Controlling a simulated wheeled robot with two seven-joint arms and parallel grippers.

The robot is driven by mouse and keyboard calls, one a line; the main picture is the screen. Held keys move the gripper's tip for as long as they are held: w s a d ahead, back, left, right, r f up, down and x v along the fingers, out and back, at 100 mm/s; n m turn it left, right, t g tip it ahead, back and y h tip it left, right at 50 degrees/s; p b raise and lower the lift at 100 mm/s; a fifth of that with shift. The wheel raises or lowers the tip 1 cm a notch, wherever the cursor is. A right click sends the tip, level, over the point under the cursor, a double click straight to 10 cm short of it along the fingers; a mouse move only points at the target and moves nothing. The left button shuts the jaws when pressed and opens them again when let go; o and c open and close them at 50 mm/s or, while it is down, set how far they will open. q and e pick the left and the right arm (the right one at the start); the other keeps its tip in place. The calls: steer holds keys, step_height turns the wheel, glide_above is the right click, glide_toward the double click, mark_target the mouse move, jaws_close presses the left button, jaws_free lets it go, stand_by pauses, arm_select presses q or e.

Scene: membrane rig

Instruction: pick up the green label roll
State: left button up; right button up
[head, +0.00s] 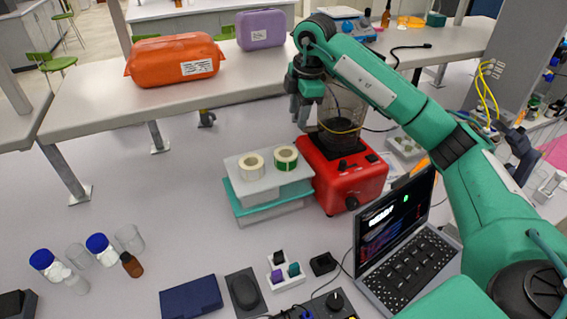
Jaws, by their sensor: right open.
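The green label roll (286,153) lies flat on top of a stack of boxes (262,206) in the middle of the bench. A cream label roll (251,162) lies just left of it on the same stack. My right gripper (301,116) hangs from the green arm above and slightly right of the green roll, apart from it. It points down and is open, with nothing seen between its fingers. My left gripper is not in view.
A red stirrer (345,178) with a glass beaker stands directly right of the stack, close to my right gripper. An open laptop (405,255) sits front right. Vials and bottles (97,243) stand at left. A raised shelf (110,92) runs behind; bench left of the stack is clear.

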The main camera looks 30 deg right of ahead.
step_height(320, 180, down, 4)
steer(key=b, duration=0.3)
steer(key=p, duration=0.2)
glide_toward(290, 159)
steer(key=f, duration=0.3)
steer(key=a+f, duration=0.1)
steer(key=f, duration=0.1)
steer(key=shift+w+f, duration=0.15)
steer(key=shift+w, duration=0.2)
steer(key=shift+w+f+p, duration=0.1)
steer(key=shift+f+p, duration=0.35)
steer(key=shift+p, duration=0.3)
steer(key=f+p, duration=0.2)
steer(key=f, duration=0.1)
steer(key=shift+w+f, duration=0.1)
steer(key=shift+w, duration=0.25)
steer(key=shift+f, duration=0.55)
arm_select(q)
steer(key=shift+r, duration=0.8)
arm_select(e)
jaws_close()
